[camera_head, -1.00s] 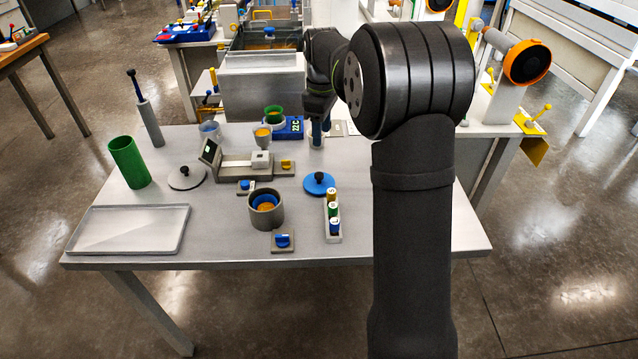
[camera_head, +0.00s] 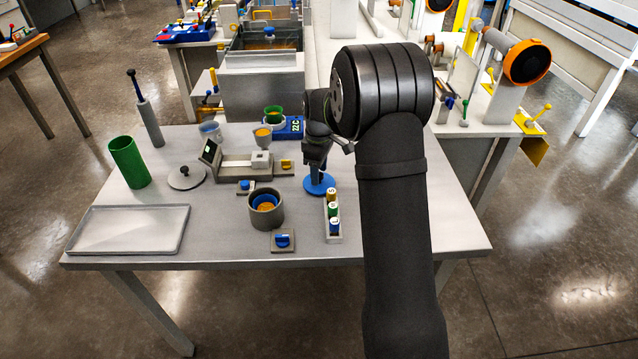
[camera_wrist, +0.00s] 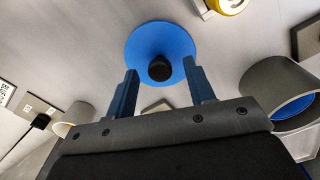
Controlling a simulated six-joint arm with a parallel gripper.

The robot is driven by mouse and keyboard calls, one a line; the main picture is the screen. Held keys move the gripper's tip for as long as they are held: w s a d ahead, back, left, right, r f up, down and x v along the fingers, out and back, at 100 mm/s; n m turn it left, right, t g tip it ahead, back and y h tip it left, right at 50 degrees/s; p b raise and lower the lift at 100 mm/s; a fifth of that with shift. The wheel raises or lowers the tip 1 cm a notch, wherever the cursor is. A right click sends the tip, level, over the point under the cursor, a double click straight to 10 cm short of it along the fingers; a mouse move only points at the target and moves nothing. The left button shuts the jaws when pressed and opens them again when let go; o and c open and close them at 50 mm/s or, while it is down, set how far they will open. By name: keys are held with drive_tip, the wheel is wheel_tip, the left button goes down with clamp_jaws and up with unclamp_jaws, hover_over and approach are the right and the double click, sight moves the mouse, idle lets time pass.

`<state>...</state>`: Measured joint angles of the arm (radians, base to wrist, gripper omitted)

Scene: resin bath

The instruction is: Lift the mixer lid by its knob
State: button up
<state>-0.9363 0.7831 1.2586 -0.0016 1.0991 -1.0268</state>
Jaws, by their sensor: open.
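A round blue lid (camera_head: 320,189) with a black knob lies flat on the table; in the head view my gripper (camera_head: 317,173) covers its knob. In the wrist view the blue lid (camera_wrist: 160,38) is centred and its black knob (camera_wrist: 159,69) shows between the two blue fingertips of my gripper (camera_wrist: 160,67). The fingers are open with a gap on each side of the knob. I cannot tell whether they are down at knob height. A grey pot (camera_head: 266,217) with a blue cup inside stands uncovered left of the lid; it also shows in the wrist view (camera_wrist: 265,80).
A rack of small bottles (camera_head: 333,238) stands just in front of the blue lid. A grey lid (camera_head: 186,182) with a dark knob, a green cylinder (camera_head: 129,163) and a shallow tray (camera_head: 128,249) are at left. A blue-knobbed switch (camera_head: 283,241) sits near the front edge.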

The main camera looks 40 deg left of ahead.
drive_tip(key=shift+f, duration=0.25)
drive_tip(key=c, duration=1.1)
drive_tip(key=shift+o, duration=0.2)
